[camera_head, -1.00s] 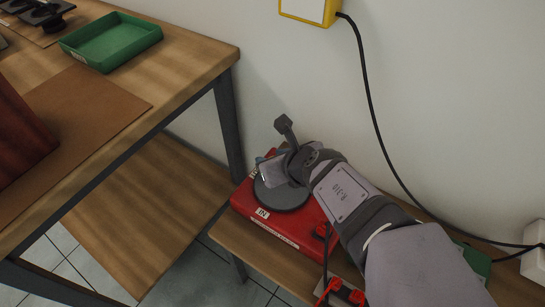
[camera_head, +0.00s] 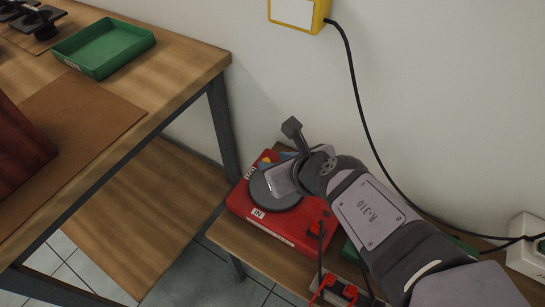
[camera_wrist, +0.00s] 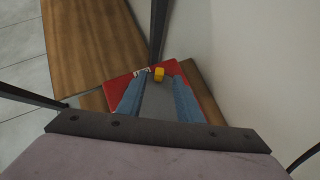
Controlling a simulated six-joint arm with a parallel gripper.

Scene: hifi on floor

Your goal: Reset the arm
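My arm reaches in from the lower right in the head view. My gripper (camera_head: 280,165) is over a red box (camera_head: 238,203) on a low wooden bench, partly hidden by my wrist. In the wrist view, the two bluish fingers of my gripper (camera_wrist: 160,82) stand apart. A small yellow piece (camera_wrist: 159,74) shows between their tips without visible contact with either. The red box (camera_wrist: 113,87) lies beneath. I see nothing held.
A wooden table (camera_head: 185,62) with a green tray (camera_head: 101,72) stands at the left. A yellow-framed box (camera_head: 298,13) on the wall trails a black cable (camera_head: 364,110) past my arm. A small red-and-black device (camera_head: 338,289) sits on the bench.

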